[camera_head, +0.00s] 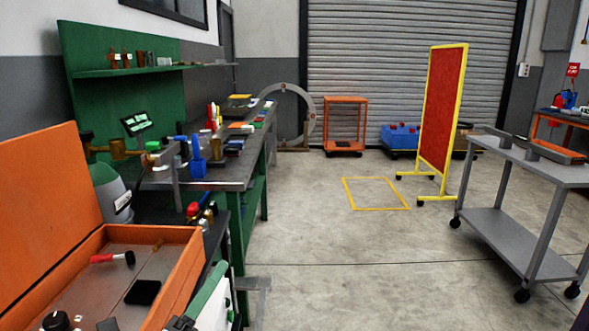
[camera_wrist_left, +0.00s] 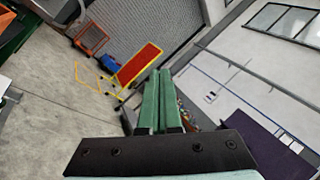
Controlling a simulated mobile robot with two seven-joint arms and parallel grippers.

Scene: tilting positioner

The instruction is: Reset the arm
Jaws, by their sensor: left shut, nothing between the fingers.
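My left gripper (camera_head: 222,274) is low at the bottom left of the head view, beside the orange tool box and in front of the workbench. Its green fingers also fill the middle of the left wrist view (camera_wrist_left: 158,78), pressed together with nothing between them. Its black palm shows below the fingers there. My right gripper is in neither view.
The orange open box (camera_head: 188,236) holds a red-handled tool. The green workbench (camera_head: 240,183) carries tools and parts. A red screen in a yellow frame (camera_head: 441,110) and a grey cart (camera_head: 520,160) stand to the right. The floor between is clear.

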